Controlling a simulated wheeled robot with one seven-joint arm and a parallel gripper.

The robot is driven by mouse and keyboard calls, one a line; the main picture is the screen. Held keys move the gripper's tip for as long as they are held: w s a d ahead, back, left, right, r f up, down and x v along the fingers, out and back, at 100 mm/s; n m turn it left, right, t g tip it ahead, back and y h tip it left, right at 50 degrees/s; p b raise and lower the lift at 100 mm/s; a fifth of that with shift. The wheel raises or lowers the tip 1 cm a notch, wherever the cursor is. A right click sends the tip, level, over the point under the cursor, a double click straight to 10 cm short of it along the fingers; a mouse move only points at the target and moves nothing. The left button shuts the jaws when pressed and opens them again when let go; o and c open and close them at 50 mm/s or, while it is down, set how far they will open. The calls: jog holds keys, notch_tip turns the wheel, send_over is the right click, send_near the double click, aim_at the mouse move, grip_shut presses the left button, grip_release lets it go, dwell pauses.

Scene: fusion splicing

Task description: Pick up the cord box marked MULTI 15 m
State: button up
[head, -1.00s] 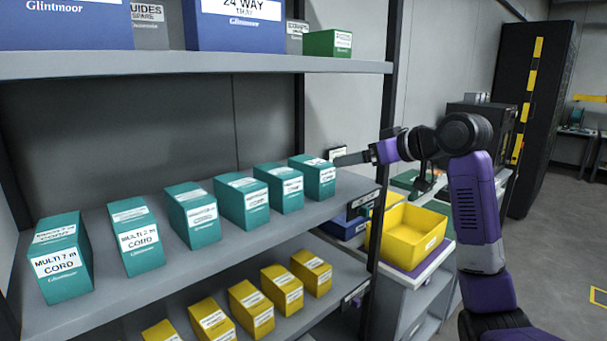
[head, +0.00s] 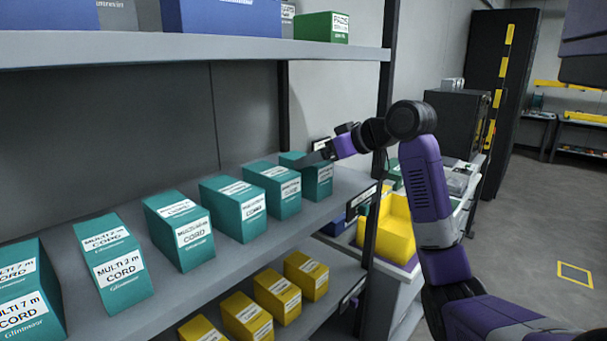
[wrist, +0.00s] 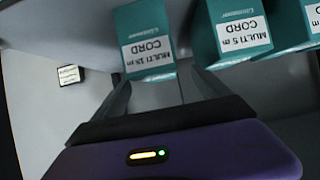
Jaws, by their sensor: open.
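The teal cord box whose label appears to read MULTI 15 m (wrist: 148,42) shows upside down in the wrist view, just ahead of my fingers. In the head view it is the rightmost teal box (head: 320,184) on the middle shelf, its label too small to read there. My gripper (wrist: 165,82) is open and empty, its fingers pointing at the box. In the head view my gripper (head: 312,158) overlaps the box's top; I cannot tell whether it touches. A MULTI 5 m box (wrist: 238,35) stands beside it.
Several more teal boxes, including MULTI 7 m (head: 112,265), stand in the row on the shelf (head: 345,190). The upper shelf (head: 200,48) is overhead and a dark post (head: 378,175) stands at the right. Yellow boxes (head: 307,275) sit below. A yellow bin (head: 395,232) is to the right.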

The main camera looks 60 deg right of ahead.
jog(key=shift+d+p+x, duration=0.15)
jog(key=shift+p+x, duration=0.35)
jog(key=shift+x, duration=0.85)
jog(key=shift+d+p+x, duration=0.1)
jog(key=shift+p+x, duration=0.35)
jog(key=shift+x, duration=0.9)
jog(key=shift+s, duration=0.1)
jog(key=c, duration=1.8)
